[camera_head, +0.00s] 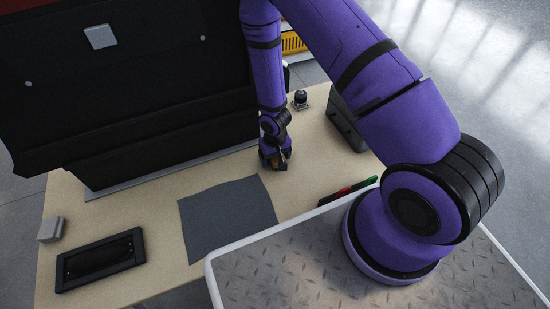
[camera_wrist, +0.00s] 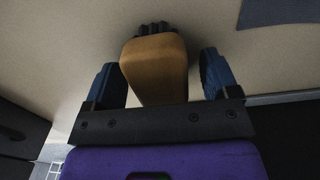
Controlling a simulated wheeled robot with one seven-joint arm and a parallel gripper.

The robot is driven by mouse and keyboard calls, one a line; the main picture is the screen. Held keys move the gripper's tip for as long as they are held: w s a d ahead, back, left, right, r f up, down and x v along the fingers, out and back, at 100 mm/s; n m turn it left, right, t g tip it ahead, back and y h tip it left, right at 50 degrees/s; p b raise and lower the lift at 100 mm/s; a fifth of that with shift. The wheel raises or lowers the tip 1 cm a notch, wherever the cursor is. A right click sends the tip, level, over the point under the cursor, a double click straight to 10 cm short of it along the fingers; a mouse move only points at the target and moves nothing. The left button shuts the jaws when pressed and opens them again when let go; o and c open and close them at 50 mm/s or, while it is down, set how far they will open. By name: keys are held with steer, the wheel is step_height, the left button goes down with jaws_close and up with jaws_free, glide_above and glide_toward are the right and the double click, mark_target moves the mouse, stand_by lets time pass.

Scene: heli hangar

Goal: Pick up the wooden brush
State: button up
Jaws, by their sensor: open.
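The wooden brush (camera_wrist: 154,68) shows large in the wrist view, with a tan wooden body and dark bristles at its far end. It lies between the two blue fingers of my gripper (camera_wrist: 160,78), with a visible gap to the finger on the right and little or no gap to the one on the left. My gripper is open around it. In the head view my gripper (camera_head: 276,163) is down at the table, and only a small brownish part of the brush (camera_head: 284,164) shows there; the rest is hidden by the gripper.
A grey mat (camera_head: 228,218) lies on the table (camera_head: 160,203). A black framed tray (camera_head: 100,260) and a grey block (camera_head: 51,229) are at the left. A large black case (camera_head: 120,90) stands behind. A grey bin (camera_head: 345,122), a small dark object (camera_head: 300,99) and red-green markers (camera_head: 348,190) are at the right.

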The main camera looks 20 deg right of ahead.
steer(key=shift+f, duration=0.4)
steer(key=c, duration=1.1)
steer(key=shift+r, duration=0.15)
